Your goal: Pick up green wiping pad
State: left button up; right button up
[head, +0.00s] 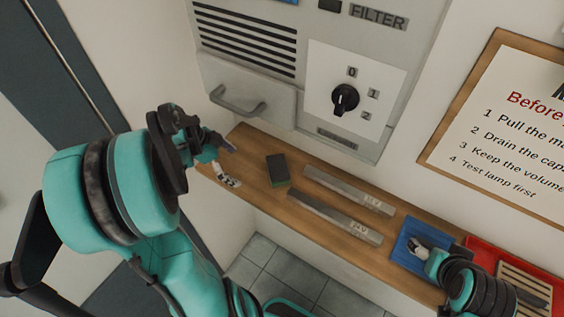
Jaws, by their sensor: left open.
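The green wiping pad (278,168) is a small block with a dark top and a thin green edge. It lies on the wooden shelf (252,163), left of two grey metal bars. My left gripper (231,182) is open over the shelf's left end. It is left of the pad and apart from it, with nothing seen between its fingers. My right gripper (416,245) is at the right, over a blue tray. It is small in view, and I cannot tell whether its fingers are open or shut.
Two labelled metal bars (346,190) (333,215) lie right of the pad. The blue tray (401,254) and a red tray (487,256) are farther right. A grey filter panel with a drawer handle (238,104) and black knob (345,99) rises behind the shelf.

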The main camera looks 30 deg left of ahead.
aim_at(277, 167)
pick_arm(q)
jog(key=w+d, duration=0.4)
jog(key=d, duration=0.1)
jog(key=w+d, duration=0.2)
jog(key=shift+d+p, duration=0.2)
jog(key=shift+p, duration=0.2)
jog(key=shift+w+d+r, duration=0.1)
jog(key=shift+w+d, duration=0.15)
jog(key=shift+d, duration=0.15)
jog(key=x, duration=0.5)
jog(key=shift+w, duration=0.15)
jog(key=c, duration=1.1)
